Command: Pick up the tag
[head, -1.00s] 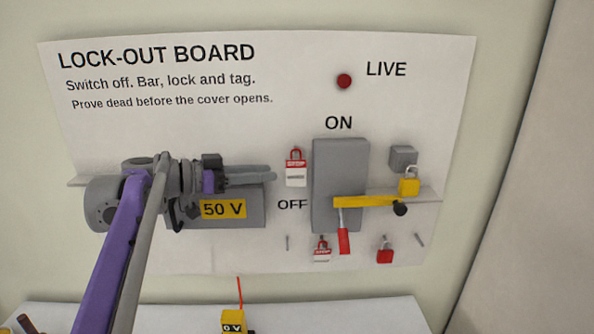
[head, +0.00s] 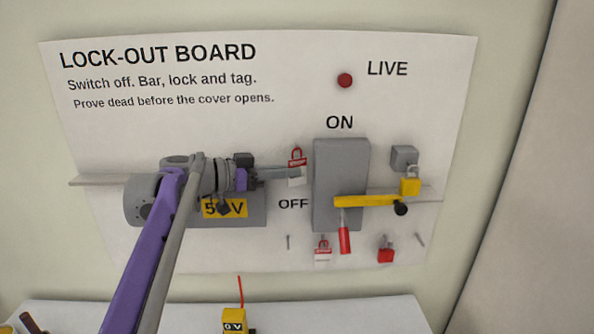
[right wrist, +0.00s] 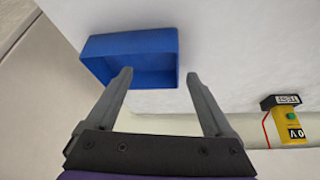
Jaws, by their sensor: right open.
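A red-and-white tag (head: 297,156) stands upright left of the grey switch box in the head view. My left gripper (head: 292,174) reaches in from the left, with its fingertips overlapping the middle of that tag. Whether they grip it, and how far apart they are, cannot be made out. A second red-and-white tag (head: 322,250) hangs below the switch box. My right gripper (right wrist: 158,88) is open and empty in the right wrist view, with a blue bin (right wrist: 125,45) beyond its fingers.
The grey switch box (head: 342,160) has a yellow bar (head: 365,201) across it and a yellow padlock (head: 410,187) at the bar's right. A red padlock (head: 386,254) hangs lower right. A yellow tester (head: 233,319) sits below; it also shows in the right wrist view (right wrist: 290,124).

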